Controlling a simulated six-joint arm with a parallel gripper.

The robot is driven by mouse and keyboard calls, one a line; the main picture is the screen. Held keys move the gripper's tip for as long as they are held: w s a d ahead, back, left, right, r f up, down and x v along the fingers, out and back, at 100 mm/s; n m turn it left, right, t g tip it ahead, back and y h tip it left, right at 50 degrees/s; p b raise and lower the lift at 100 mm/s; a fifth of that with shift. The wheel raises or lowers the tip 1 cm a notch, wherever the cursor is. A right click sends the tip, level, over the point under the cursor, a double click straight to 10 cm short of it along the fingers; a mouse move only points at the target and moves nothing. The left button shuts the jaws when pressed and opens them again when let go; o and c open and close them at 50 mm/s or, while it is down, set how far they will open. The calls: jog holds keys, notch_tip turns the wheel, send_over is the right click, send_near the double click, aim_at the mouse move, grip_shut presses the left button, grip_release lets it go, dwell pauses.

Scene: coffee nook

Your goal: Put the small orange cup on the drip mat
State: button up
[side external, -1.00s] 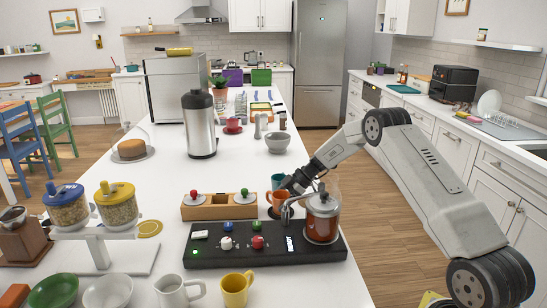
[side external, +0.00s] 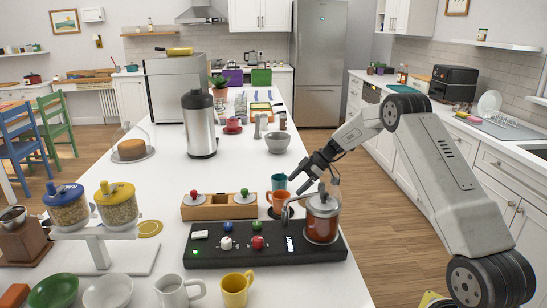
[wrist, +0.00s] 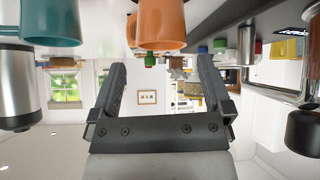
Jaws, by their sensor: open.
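The small orange cup (side external: 282,199) stands upright at the right side of the white counter, just in front of a teal cup (side external: 278,181).
A long black board (side external: 215,258) with knobs and a glass jar (side external: 322,222) lies in front of the cups; the jar is close to my gripper. A wooden box (side external: 221,211) with red and green knobs is left of the cups. The counter's right edge is close by.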

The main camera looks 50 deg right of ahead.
jog(key=shift+v, duration=2.25)
